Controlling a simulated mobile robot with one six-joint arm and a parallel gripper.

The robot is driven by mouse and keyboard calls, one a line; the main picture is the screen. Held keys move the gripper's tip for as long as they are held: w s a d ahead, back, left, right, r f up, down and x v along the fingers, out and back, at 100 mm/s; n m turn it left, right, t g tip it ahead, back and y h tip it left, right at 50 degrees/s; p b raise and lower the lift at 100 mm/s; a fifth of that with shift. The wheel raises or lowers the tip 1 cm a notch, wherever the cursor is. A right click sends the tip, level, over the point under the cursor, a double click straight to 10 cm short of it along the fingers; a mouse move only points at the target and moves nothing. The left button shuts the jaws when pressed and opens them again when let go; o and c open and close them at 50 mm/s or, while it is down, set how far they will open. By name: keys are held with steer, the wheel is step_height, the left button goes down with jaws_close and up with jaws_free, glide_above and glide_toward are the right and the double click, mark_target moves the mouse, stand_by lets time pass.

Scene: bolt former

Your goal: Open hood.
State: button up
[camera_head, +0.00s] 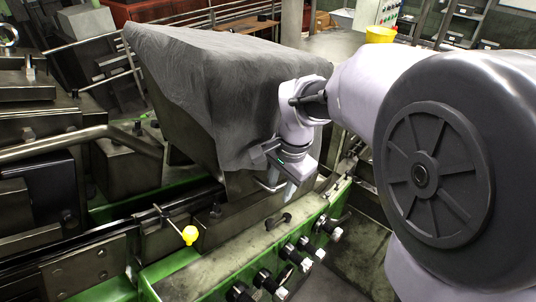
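The hood (200,90) is a large dark grey, sloping cover with a rough, cloth-like surface, in the middle of the head view. It sits low over the machine bed and looks closed. My gripper (272,184) is at the hood's lower right front edge, in front of its near corner. Its fingers point down. A thin light bar shows by the fingertips, but I cannot tell whether it is a handle or part of the fingers. I cannot tell whether the fingers touch the hood or grip anything. My wrist hides part of the hood's right side.
A green machine rail (225,262) with several black and silver knobs runs along the front. A bent metal pipe (75,140) lies left of the hood.

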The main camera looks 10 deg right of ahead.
steer(key=shift+s+r, duration=0.1)
steer(key=shift+s, duration=0.1)
steer(key=shift+c, duration=0.6)
jaws_close()
stand_by(0.5)
